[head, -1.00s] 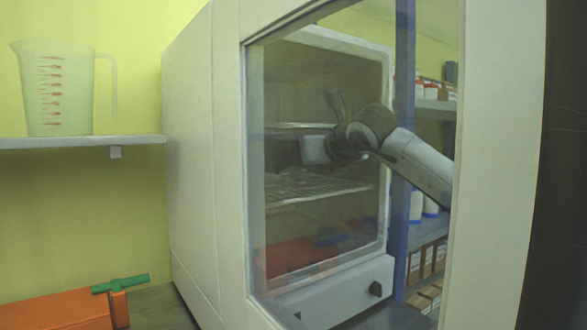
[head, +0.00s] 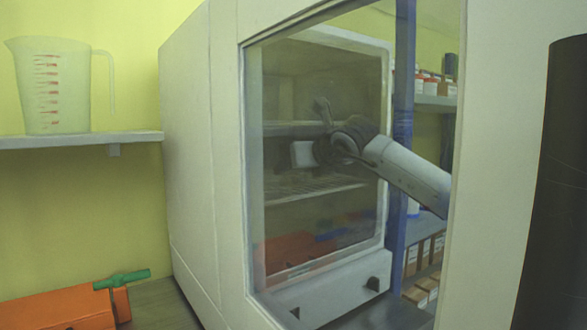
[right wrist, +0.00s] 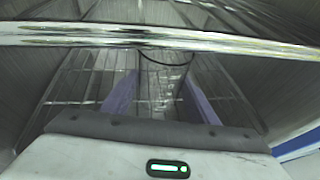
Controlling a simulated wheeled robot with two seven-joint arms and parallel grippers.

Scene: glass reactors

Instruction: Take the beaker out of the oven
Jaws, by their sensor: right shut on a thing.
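The oven's white frame and bottom panel (head: 345,296) show through a glass pane in the head view, with wire racks inside. My right arm (head: 410,172) comes in from the right behind this glass, its hand in front of the oven's opening. In the right wrist view, my right gripper (right wrist: 160,80) has its two purple fingers on either side of the clear glass beaker (right wrist: 165,72). It is shut on the beaker, whose dark rim shows between the fingers. The beaker cannot be made out in the head view. My left gripper is not in view.
The white-framed glass pane (head: 225,130) stands in front. A bright metal bar (right wrist: 160,35) crosses the wrist view. A plastic jug (head: 52,90) stands on a wall shelf (head: 80,139) at left. An orange box (head: 60,312) with a green handle lies below.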

